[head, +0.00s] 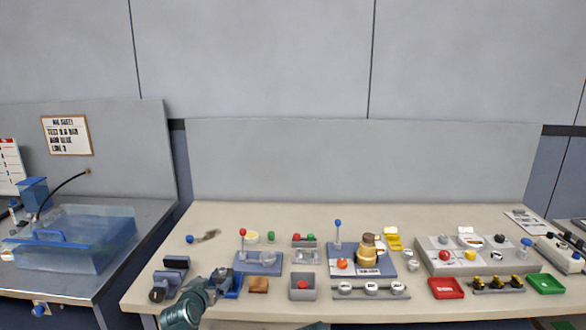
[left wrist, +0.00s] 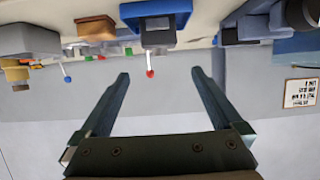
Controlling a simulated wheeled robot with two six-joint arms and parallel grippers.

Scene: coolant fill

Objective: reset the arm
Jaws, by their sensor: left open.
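My left arm comes in from the bottom of the head view, and its gripper (head: 222,278) is over the front left part of the beige table, by a small blue tray (head: 234,287). In the left wrist view my left gripper (left wrist: 159,73) is open, with its two dark fingers wide apart and nothing held between them. That view is upside down, with the table along the top. A red-knobbed lever (left wrist: 150,73) shows beyond the fingers, apart from them. My right gripper is not in view.
Near the gripper are a dark block holder (head: 170,277), a brown block (head: 258,285) and a grey box (head: 302,287). A lever on a grey-blue base (head: 258,262) stands behind. A clear blue tank (head: 75,240) stands on the left bench. The table's back strip is mostly clear.

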